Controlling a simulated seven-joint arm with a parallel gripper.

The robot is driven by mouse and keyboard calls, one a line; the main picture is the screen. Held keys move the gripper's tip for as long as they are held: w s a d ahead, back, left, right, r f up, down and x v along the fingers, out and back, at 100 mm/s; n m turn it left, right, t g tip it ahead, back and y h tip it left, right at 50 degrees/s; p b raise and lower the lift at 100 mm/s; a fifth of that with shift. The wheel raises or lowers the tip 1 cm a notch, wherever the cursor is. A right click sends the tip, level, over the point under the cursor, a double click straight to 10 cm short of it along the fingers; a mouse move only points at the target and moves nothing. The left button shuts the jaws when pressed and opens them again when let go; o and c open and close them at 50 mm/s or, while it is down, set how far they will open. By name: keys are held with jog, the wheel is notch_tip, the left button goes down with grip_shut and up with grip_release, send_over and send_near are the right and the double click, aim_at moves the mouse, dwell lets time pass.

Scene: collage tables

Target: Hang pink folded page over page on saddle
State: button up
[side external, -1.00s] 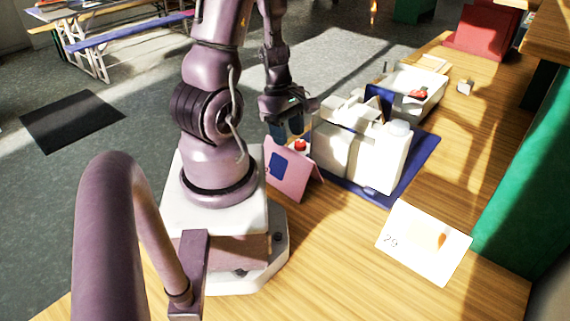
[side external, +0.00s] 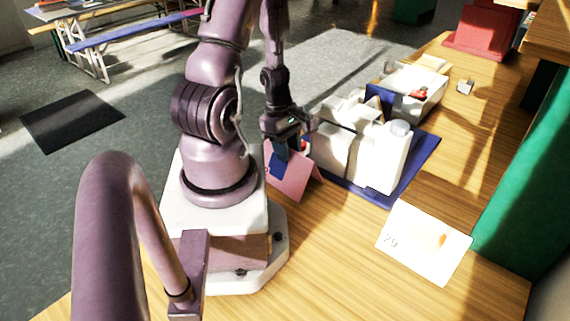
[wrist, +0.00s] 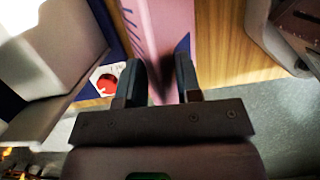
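The pink folded page (side external: 292,185) stands like a tent on the wooden table, beside my base. My gripper (side external: 284,158) points down at its top fold. In the wrist view, my two dark fingers (wrist: 160,85) are apart, with the pink page (wrist: 160,25) running between them; I see a gap and no clear grip. The fingers cover part of the page's blue patch. White blocky objects (side external: 345,145) stand on a blue mat close to the right of the pink page. I cannot tell which part is the saddle, or make out a page on it.
A white card with a red dot (wrist: 107,82) is left of my fingers in the wrist view. A white sheet marked 29 (side external: 420,255) lies at the front right. A white tray (side external: 425,95) with a red item is behind. Table at front is clear.

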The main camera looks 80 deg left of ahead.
jog(key=shift+r, duration=0.15)
jog(key=shift+w+d+r+v, duration=0.1)
jog(key=shift+w+d+v, duration=0.25)
jog(key=shift+v, duration=1.55)
jog(key=shift+w+d+r+v, duration=0.1)
jog(key=shift+w+d+v, duration=0.2)
jog(key=shift+v, duration=1.6)
jog(key=shift+w+d+r+v, duration=0.1)
jog(key=shift+w+d+v, duration=0.2)
jog(key=shift+v, duration=1.6)
